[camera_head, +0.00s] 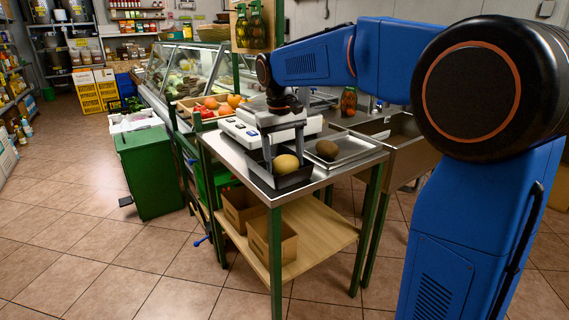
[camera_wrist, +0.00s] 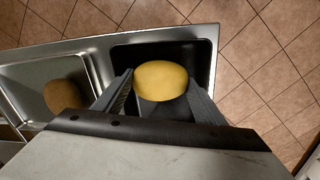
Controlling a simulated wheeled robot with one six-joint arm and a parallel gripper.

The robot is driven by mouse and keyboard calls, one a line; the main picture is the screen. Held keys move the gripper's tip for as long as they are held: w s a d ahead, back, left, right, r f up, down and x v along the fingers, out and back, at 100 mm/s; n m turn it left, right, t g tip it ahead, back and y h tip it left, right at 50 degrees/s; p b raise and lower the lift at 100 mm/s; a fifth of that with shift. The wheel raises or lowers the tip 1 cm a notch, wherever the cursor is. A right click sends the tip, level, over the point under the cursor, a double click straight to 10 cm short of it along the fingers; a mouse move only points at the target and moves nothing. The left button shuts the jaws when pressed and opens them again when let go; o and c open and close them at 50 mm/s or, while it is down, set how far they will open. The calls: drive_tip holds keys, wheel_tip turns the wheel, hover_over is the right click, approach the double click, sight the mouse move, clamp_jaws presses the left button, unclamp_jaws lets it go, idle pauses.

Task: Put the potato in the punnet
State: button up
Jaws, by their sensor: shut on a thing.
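A yellow, rounded potato (camera_head: 286,164) is between the fingers of my gripper (camera_head: 284,157), which is shut on it. The potato is within the outline of the black punnet (camera_head: 291,182) on the steel table. I cannot tell whether it touches the punnet's floor. In the wrist view the potato (camera_wrist: 160,81) sits between both grey fingers, with the dark punnet (camera_wrist: 205,62) around and below it. The fingers reach down into the punnet's opening.
A metal tray (camera_head: 357,154) holding a brown, rounded item (camera_head: 327,149) is right of the punnet. A white scale (camera_head: 238,130) stands behind on the table (camera_head: 229,153). The table's front edge is close to the punnet. Cardboard boxes (camera_head: 259,240) are on the shelf below.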

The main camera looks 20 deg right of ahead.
sight(282, 157)
drive_tip(key=shift+f, duration=0.6)
drive_tip(key=o, duration=0.8)
drive_tip(key=shift+f, duration=0.1)
drive_tip(key=shift+o, duration=0.2)
wheel_tip(282, 157, up, 12)
drive_tip(key=s+d+f+t, duration=0.15)
drive_tip(key=s+f, duration=0.25)
drive_tip(key=s, duration=0.5)
drive_tip(key=s+d+f+t, duration=0.1)
drive_tip(key=s+d+f, duration=0.25)
drive_tip(key=s, duration=0.45)
drive_tip(key=s+d+f+t+y, duration=0.1)
drive_tip(key=s+f+t, duration=0.1)
drive_tip(key=s+f, duration=1.3)
drive_tip(key=shift+d+m, duration=0.3)
drive_tip(key=shift+m, duration=0.1)
